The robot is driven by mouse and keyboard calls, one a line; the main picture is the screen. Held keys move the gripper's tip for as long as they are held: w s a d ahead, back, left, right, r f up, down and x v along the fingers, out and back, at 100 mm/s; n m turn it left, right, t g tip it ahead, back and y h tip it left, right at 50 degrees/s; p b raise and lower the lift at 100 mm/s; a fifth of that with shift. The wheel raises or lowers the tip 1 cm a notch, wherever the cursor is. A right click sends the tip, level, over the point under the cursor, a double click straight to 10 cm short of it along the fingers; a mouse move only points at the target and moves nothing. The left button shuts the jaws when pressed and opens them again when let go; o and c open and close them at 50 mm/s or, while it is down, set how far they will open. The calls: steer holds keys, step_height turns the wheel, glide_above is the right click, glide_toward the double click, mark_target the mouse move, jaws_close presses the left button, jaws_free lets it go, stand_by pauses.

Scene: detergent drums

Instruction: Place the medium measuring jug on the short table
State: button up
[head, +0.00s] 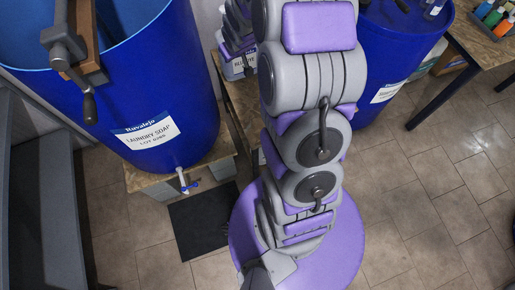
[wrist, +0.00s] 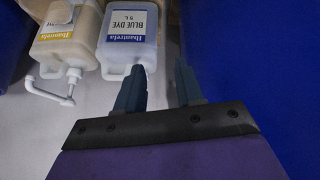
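I cannot make out a measuring jug in either view. In the wrist view my gripper (wrist: 159,64) has its two dark fingers apart, with nothing seen between them. Its left finger overlaps the lower edge of a container labelled blue dye (wrist: 131,28) in the picture; I cannot tell whether they touch. In the head view my arm rises through the middle and hides what is behind it. A wooden-topped table (head: 480,40) with dark legs stands at the top right; I cannot tell whether it is the short table.
A large blue laundry soap drum (head: 150,90) with a tap stands on a wooden stand (head: 150,182) at left. Another blue drum (head: 395,50) stands behind my arm. A yellow-labelled container (wrist: 62,38) is beside the blue dye. The tiled floor (head: 435,190) at right is clear.

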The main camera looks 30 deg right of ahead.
steer(key=s+a+r+g, duration=0.2)
steer(key=s+a+r, duration=0.2)
steer(key=s, duration=0.8)
steer(key=s+a+r+g+y, duration=0.1)
steer(key=s+a+r+g, duration=0.2)
steer(key=s, duration=1)
steer(key=s+a+r+g, duration=0.3)
steer(key=s+a+r, duration=0.4)
steer(key=s+a, duration=0.3)
steer(key=s, duration=0.3)
steer(key=shift+a, duration=0.3)
